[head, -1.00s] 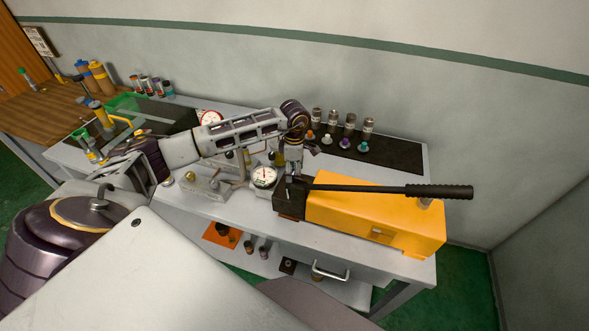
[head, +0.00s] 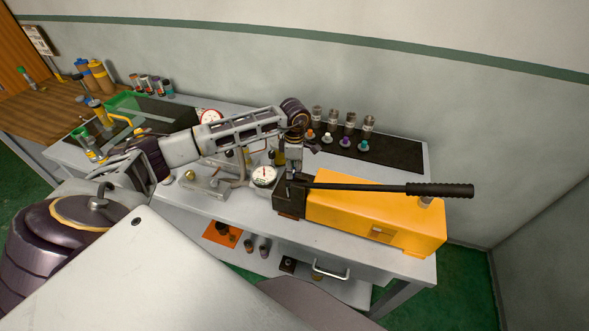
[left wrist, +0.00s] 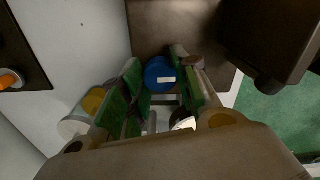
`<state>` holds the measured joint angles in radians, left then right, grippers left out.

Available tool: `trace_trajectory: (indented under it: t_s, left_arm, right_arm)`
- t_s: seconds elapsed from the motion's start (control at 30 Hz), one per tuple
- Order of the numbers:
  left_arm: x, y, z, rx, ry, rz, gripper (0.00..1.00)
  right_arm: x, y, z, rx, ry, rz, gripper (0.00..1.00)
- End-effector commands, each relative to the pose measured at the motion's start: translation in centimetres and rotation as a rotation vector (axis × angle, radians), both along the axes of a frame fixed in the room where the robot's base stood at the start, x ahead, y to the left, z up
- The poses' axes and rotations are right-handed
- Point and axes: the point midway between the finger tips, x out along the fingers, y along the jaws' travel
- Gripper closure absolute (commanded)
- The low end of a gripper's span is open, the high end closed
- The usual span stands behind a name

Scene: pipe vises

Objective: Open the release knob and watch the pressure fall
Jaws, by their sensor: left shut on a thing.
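The yellow hand pump (head: 375,212) lies on the grey bench with its black handle (head: 440,191) reaching right. A round white pressure gauge (head: 264,176) stands left of the pump's dark end block (head: 290,201); its needle points roughly upward, and its numbers are too small to read. My left gripper (head: 292,178) reaches down onto that block. In the left wrist view its green-padded fingers (left wrist: 163,88) are shut on the round blue release knob (left wrist: 160,72), which carries a white mark. The knob is hidden in the head view. My right gripper is not in view.
Several metal fittings with coloured ends (head: 345,141) stand on a black mat (head: 395,153) behind the pump. A metal block with a pipe (head: 205,183) sits left of the gauge.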

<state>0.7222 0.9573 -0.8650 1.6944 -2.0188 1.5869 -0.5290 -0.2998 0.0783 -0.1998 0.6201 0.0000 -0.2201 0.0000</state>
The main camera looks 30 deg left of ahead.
Motion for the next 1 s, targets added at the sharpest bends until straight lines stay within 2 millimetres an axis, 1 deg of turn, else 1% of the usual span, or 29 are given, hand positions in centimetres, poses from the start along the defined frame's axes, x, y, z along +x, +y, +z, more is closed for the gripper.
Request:
trace_trajectory:
  t_s: [0.37, 1.0]
  left_arm:
    - [0.1, 0.0, -0.1, 0.000, -0.004, 0.180, 0.93]
    - [0.2, 0.1, 0.0, -0.001, -0.005, 0.658, 0.93]
  right_arm:
    - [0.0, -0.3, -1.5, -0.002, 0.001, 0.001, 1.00]
    - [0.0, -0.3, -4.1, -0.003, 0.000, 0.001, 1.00]
